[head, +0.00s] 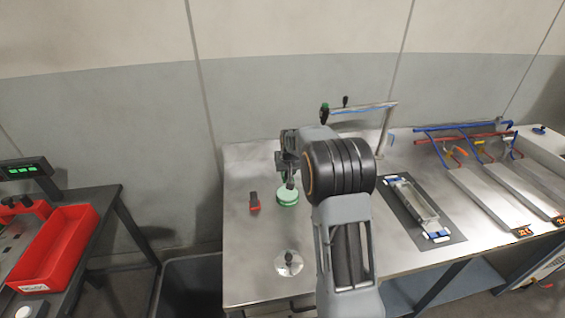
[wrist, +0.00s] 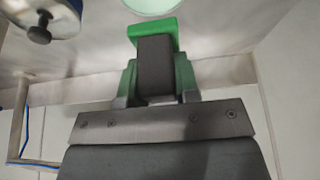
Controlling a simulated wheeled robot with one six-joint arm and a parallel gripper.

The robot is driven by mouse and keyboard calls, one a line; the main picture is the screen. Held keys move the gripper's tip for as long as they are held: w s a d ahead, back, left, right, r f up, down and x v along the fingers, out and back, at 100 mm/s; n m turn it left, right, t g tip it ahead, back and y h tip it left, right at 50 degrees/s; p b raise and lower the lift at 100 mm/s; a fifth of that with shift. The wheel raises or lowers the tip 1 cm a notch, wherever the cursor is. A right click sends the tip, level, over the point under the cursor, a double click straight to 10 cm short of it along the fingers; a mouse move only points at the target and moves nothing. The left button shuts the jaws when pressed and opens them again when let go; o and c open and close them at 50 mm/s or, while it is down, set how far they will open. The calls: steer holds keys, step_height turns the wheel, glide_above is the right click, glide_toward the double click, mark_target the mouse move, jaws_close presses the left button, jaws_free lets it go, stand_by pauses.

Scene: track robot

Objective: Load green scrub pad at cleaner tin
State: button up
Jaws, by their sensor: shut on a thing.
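In the wrist view my gripper (wrist: 156,82) is shut on the dark handle (wrist: 155,60) of the green scrub pad (wrist: 152,32). The pad sticks out beyond the fingertips. The pale green round cleaner tin (wrist: 152,5) shows just past it, cut off by the top edge. In the head view the tin (head: 287,194) stands on the steel bench, and my gripper (head: 289,175) is over it. The held pad is hard to make out there. I cannot tell whether pad and tin touch.
A round metal piece with a black knob (head: 289,262) stands nearer. A dark mat with a frame (head: 418,210) lies right. A red bin (head: 55,245) is far left.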

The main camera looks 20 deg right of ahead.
steer(key=shift+w+f, duration=0.15)
steer(key=shift+f+b, duration=1.8)
steer(key=shift+f, duration=1)
steer(key=shift+f+b, duration=0.5)
steer(key=shift+f, duration=0.1)
stand_by(0.4)
steer(key=shift+r+p, duration=2.1)
steer(key=shift+r, duration=1.5)
